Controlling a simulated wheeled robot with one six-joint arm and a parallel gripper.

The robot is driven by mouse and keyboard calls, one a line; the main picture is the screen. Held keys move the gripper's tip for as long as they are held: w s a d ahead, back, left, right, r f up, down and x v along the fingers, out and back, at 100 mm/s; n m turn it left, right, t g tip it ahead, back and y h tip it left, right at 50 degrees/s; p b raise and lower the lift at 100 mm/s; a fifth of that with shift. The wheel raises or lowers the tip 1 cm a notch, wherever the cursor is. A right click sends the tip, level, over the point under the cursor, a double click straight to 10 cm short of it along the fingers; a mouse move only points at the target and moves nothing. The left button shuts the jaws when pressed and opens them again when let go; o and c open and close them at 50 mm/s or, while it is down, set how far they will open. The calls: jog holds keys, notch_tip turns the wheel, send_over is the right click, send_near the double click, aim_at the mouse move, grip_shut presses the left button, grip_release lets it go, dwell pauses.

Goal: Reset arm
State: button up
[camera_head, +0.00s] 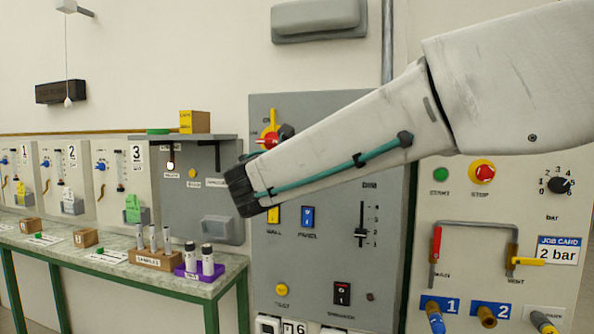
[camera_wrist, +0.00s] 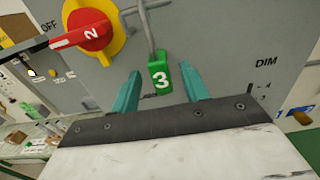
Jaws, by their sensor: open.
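My gripper (camera_wrist: 159,71) shows in the wrist view with its two teal fingers spread apart. A green padlock (camera_wrist: 160,82) marked 3 appears between the fingers, with a visible gap on each side; I cannot tell how deep it sits. Its grey shackle runs up past the red switch handle (camera_wrist: 80,37) on a yellow disc. In the head view my arm reaches across the grey panel (camera_head: 325,270), its dark wrist end just below the red and yellow switch (camera_head: 269,131). The fingers and this padlock are hidden there.
A bench (camera_head: 225,270) at left carries a wooden sample rack (camera_head: 158,261) and a purple holder (camera_head: 200,274) with dark-topped cylinders. A shelf (camera_head: 190,137) holds a yellow box. A cream panel (camera_head: 455,250) with pipework and buttons stands at right.

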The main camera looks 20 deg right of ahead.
jog(key=v, duration=0.6)
jog(key=s+d+f+m+g+y, duration=0.1)
jog(key=s+d+f+m+g, duration=0.3)
jog(key=s+f+m, duration=0.25)
jog(key=s+d+f+m+g+y, duration=0.1)
jog(key=s+d+f+m+g, duration=0.2)
jog(key=s+f+m+g, duration=0.35)
jog(key=s+f+m+g+y, duration=0.1)
jog(key=s+f+m+y, duration=0.3)
jog(key=s+m, duration=0.4)
jog(key=s+f+m+g+y, duration=0.1)
jog(key=s+f+m+y, duration=0.3)
jog(key=s, duration=0.6)
notch_tip(320, 180, down, 3)
jog(key=m, duration=0.3)
jog(key=shift+s+d+m+g+y, duration=0.3)
jog(key=shift+s+d+m+g, duration=0.05)
jog(key=shift+s+m, duration=0.05)
jog(key=shift+r, duration=0.1)
